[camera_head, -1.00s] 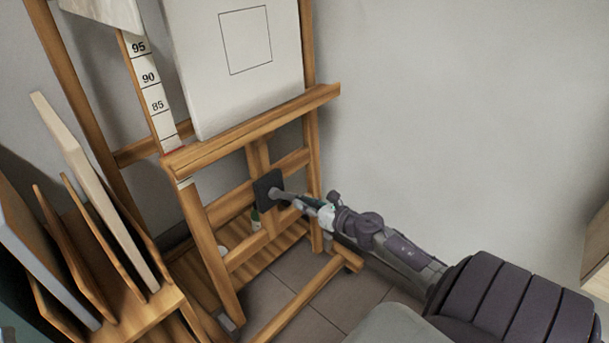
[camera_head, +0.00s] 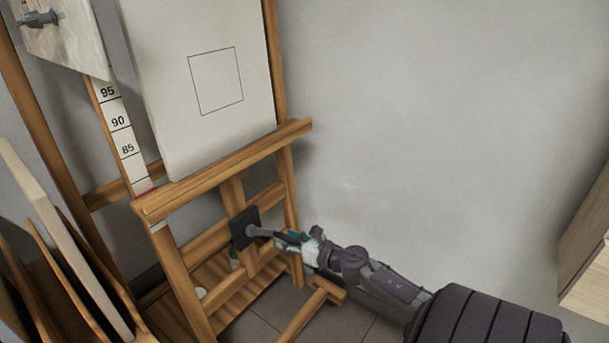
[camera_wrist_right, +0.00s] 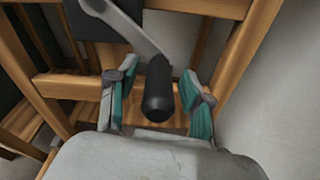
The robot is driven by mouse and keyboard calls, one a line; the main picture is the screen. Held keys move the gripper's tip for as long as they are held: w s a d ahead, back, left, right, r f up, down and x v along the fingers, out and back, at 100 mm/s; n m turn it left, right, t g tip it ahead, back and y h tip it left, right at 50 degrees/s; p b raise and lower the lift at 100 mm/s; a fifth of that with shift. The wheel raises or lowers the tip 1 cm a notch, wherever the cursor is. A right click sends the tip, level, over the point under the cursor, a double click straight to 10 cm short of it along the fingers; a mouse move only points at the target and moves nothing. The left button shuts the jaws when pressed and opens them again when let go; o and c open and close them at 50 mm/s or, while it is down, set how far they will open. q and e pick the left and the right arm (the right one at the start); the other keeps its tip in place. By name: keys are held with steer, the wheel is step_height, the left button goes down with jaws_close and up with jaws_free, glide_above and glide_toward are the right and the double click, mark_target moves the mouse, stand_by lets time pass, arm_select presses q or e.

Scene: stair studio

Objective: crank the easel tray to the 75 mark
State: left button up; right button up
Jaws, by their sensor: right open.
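The easel tray (camera_head: 225,172) is a wooden ledge carrying a white canvas (camera_head: 215,85) with a square outline. A white scale (camera_head: 121,130) at its left shows 95, 90 and 85. A red mark (camera_head: 145,192) sits at the tray's left end, below the 85; lower numbers are not visible. The crank has a dark plate (camera_head: 243,228), a grey arm (camera_wrist_right: 128,22) and a black handle (camera_wrist_right: 158,92). My right gripper (camera_head: 287,238) is open at the crank. In the right wrist view its teal-padded fingers (camera_wrist_right: 160,84) stand either side of the handle, with gaps visible. My left gripper is not in view.
A wooden rack with upright panels (camera_head: 60,235) stands at the lower left. Another panel (camera_head: 65,40) with a grey fitting is at the upper left. A wooden furniture edge (camera_head: 585,240) is at the right. The wall area right of the easel is clear.

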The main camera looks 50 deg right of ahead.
steer(key=v, duration=1)
steer(key=shift+s, duration=0.25)
